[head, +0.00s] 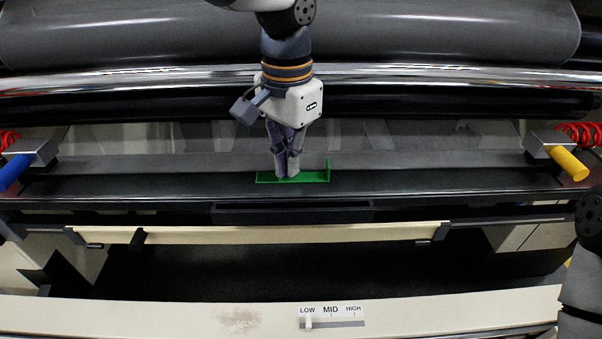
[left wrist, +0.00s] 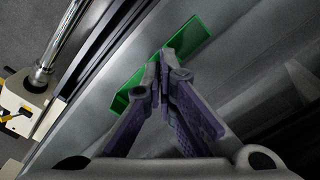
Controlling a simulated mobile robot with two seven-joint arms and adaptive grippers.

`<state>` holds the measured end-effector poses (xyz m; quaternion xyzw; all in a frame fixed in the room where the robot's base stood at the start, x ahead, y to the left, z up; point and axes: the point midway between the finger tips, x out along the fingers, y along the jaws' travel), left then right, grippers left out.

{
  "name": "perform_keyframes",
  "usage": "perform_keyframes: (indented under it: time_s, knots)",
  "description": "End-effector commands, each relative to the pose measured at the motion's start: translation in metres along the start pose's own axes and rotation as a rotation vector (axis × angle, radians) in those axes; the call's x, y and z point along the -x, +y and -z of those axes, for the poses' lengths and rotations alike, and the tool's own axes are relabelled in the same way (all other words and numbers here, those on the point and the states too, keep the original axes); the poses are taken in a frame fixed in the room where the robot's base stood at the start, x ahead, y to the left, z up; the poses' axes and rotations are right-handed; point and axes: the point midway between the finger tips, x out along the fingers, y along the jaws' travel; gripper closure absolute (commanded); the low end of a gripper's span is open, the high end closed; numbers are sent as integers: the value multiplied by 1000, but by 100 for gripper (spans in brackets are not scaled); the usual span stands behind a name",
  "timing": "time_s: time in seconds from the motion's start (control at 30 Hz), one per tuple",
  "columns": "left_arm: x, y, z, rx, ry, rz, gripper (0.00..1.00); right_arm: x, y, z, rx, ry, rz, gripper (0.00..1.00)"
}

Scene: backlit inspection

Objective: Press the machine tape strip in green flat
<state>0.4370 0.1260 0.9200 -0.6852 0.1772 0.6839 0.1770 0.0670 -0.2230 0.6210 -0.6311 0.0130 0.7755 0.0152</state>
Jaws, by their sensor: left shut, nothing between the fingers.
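The green tape strip (head: 312,177) lies along the dark ledge of the machine, with a short part of it standing up at its right end. It also shows in the left wrist view (left wrist: 187,38), running diagonally behind the fingertips. My left gripper (head: 287,175) is shut and empty, pointing down with its fingertips at the strip, left of the strip's middle. In the left wrist view the closed fingertips (left wrist: 161,62) cover part of the strip. I cannot tell whether they press on it or hover just above. My right gripper is not in view.
A blue handle (head: 14,171) and a yellow handle (head: 568,163) with red coils stand at the ledge's ends. A chrome bar (head: 150,80) and large grey roller lie behind. In front are a cream bar (head: 290,234) and a LOW-MID-HIGH slider (head: 332,323).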

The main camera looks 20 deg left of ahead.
Motion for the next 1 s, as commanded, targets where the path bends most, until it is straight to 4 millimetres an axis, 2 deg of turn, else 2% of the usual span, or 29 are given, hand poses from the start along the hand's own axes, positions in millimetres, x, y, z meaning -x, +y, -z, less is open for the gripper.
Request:
perform_keyframes:
  time_s: [0.57, 1.0]
  knots:
    - [0, 0, 0, 0, 0, 0, 100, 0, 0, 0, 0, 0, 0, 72]
    - [-9, 0, 0, 0, 0, 0, 100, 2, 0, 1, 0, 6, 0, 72]
